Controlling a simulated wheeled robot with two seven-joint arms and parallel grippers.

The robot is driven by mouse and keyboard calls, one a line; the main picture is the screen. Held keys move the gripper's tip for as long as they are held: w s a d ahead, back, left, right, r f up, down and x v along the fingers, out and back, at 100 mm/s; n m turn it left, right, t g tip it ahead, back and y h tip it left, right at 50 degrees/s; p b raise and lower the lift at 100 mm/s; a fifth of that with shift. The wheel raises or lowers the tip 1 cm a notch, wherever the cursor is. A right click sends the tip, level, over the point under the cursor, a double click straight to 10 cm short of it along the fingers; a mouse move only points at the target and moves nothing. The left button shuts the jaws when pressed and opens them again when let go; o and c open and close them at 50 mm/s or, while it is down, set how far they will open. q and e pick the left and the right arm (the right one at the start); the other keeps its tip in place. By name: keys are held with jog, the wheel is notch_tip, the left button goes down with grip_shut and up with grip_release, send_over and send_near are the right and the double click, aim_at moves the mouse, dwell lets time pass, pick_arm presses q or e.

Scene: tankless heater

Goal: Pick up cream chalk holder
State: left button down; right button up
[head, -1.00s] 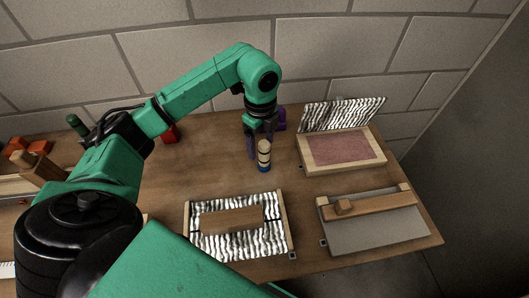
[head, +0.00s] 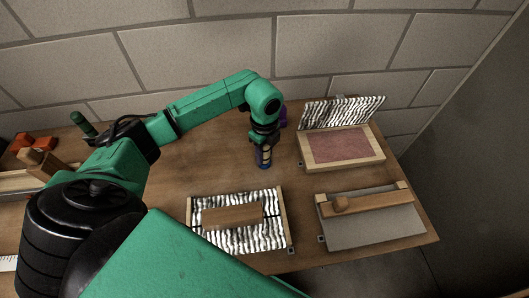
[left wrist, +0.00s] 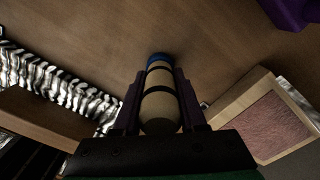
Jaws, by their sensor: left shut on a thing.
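The cream chalk holder (head: 264,157) stands upright on the wooden table, with dark bands and a blue end at the bottom. In the left wrist view the cream chalk holder (left wrist: 160,100) lies between the two purple fingers. My left gripper (head: 264,155) reaches down over it from above and is shut on it, a finger on each side; it also shows in the left wrist view (left wrist: 158,100). The top of the holder is partly hidden by the gripper in the head view. My right gripper is not in view.
A zebra-patterned tray with a wooden block (head: 231,216) lies in front. An open box with a reddish pad (head: 341,144) and a grey board with a wooden bar (head: 365,202) are to the right. A purple thing (head: 283,117) is behind the gripper. Bare table (head: 200,160) lies left.

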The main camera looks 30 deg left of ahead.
pick_arm(q)
notch_tip(320, 180, up, 11)
jog(key=shift+w+r+b, duration=0.1)
jog(key=shift+b, duration=0.9)
notch_tip(320, 180, up, 9)
jog(key=p, duration=0.2)
